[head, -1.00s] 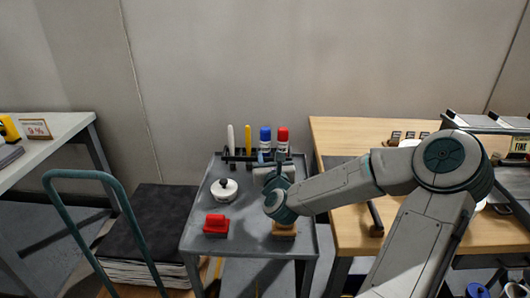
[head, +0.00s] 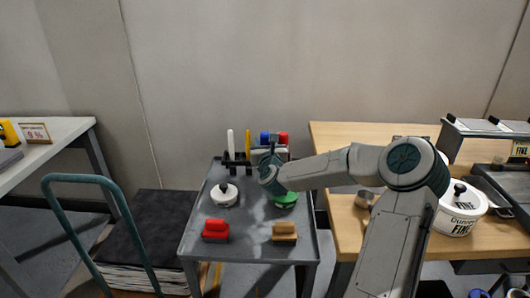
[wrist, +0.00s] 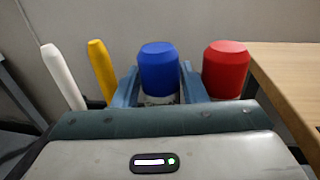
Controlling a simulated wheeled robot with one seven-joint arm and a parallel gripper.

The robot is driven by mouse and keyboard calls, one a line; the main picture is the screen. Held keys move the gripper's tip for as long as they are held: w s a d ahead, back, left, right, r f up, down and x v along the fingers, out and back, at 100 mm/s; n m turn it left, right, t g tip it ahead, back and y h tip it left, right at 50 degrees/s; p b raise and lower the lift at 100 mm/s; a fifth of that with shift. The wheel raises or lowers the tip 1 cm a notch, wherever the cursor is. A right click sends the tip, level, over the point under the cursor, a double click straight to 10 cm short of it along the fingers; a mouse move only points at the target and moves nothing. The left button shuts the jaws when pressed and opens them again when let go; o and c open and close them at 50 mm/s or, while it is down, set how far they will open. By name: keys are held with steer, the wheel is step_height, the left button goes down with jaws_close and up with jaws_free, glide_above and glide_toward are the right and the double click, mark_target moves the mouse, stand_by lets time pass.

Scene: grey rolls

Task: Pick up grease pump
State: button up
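No label marks a grease pump; two capped containers stand upright at the back of the grey cart. One has a blue cap (wrist: 159,68), also in the head view (head: 265,138). The other has a red cap (wrist: 225,68), also in the head view (head: 283,138). My gripper (wrist: 160,88) has its blue-grey fingers apart, one on each side of the blue-capped container. Small gaps seem to show beside the cap; contact lower down is hidden by the gripper body. In the head view my wrist hides most of the fingers and the containers' lower parts.
The grey cart (head: 200,247) also bears a white lidded pot (head: 224,194), red block (head: 215,230), tan brush (head: 285,232) and green item (head: 285,201). White (wrist: 62,77) and yellow (wrist: 102,70) sticks stand left of my fingers. A wooden table (wrist: 286,85) is close right.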

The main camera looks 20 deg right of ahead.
steer(key=shift+w, duration=0.2)
steer(key=c, duration=0.6)
